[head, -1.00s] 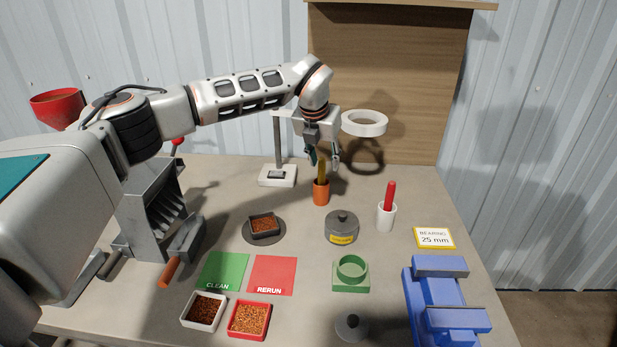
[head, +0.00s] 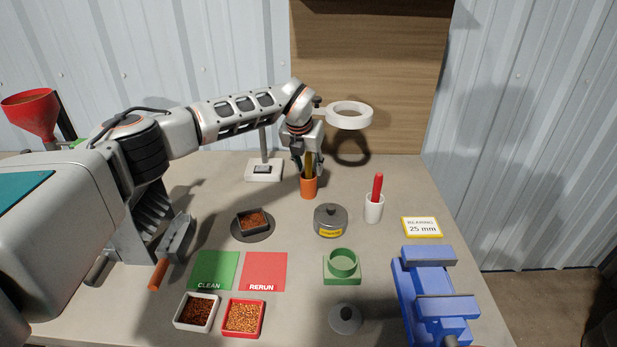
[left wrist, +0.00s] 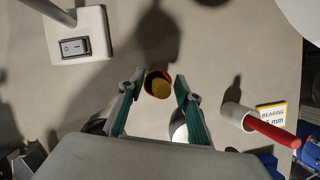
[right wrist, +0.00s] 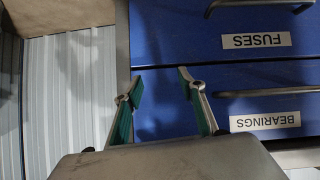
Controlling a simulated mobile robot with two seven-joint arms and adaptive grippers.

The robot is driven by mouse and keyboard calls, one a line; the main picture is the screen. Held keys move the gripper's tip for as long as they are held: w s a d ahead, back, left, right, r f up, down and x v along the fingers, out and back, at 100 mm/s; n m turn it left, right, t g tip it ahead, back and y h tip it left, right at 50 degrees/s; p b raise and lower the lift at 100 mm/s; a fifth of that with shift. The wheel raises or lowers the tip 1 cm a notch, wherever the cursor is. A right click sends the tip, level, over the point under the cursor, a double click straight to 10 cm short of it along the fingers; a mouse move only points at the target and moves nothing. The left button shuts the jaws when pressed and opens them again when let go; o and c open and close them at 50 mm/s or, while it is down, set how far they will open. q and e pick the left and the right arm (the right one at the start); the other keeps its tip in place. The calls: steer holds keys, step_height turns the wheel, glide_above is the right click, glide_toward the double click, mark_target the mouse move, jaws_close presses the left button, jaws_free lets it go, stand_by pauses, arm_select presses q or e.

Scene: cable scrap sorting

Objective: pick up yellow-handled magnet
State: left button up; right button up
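The yellow-handled magnet stands upright in an orange cup (head: 308,188) on the table. Its yellow handle (head: 309,168) shows above the rim; the lower end is hidden inside the cup. My left gripper (head: 309,171) is open, pointing down, with its fingers on either side of the handle. In the left wrist view the round yellow handle end (left wrist: 160,88) lies between the two spread fingers, with gaps on both sides. My right gripper (right wrist: 160,82) is open and empty, away from the table in front of blue drawers.
A white cup (head: 374,208) with a red-handled tool stands to the right. A lamp stand (head: 264,171) with a white ring (head: 349,116) is close behind the left gripper. A grey lidded pot (head: 330,221) is in front. The blue drawers (right wrist: 230,60) carry labels and handles.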

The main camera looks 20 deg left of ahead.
arm_select(q)
jaws_close()
arm_select(e)
steer(key=shift+f, duration=0.1)
arm_select(q)
steer(key=shift+r, duration=0.15)
arm_select(e)
steer(key=shift+s, duration=0.1)
